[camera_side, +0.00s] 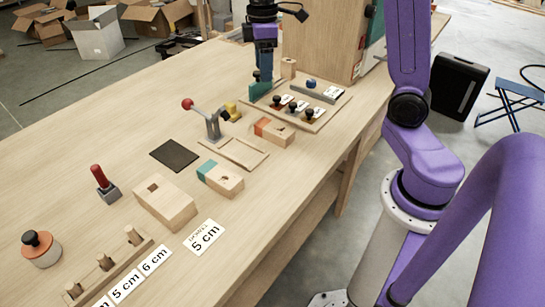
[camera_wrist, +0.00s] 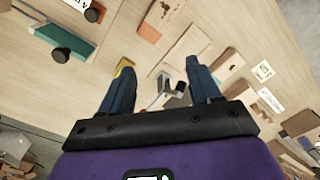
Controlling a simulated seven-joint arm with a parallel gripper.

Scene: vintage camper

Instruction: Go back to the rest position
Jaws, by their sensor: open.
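My gripper (camera_side: 262,72) hangs over the far part of the workbench in the side view, pointing down. In the wrist view my gripper (camera_wrist: 158,66) has its two dark blue fingers spread wide, with nothing held between them. A green block (camera_side: 257,90) shows just below the fingers in the side view; whether they touch it cannot be told there. In the wrist view a green block with a black knob (camera_wrist: 62,42) lies to the left, clear of the fingers. The toggle clamp (camera_wrist: 172,90) shows beyond the gap between the fingers.
A wooden tray (camera_side: 330,112) with several knobbed pieces stands right of my gripper, near a wooden cabinet (camera_side: 318,40). A red-knobbed clamp (camera_side: 212,122), a yellow piece (camera_side: 232,110), and wooden blocks (camera_side: 165,203) stand toward the front.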

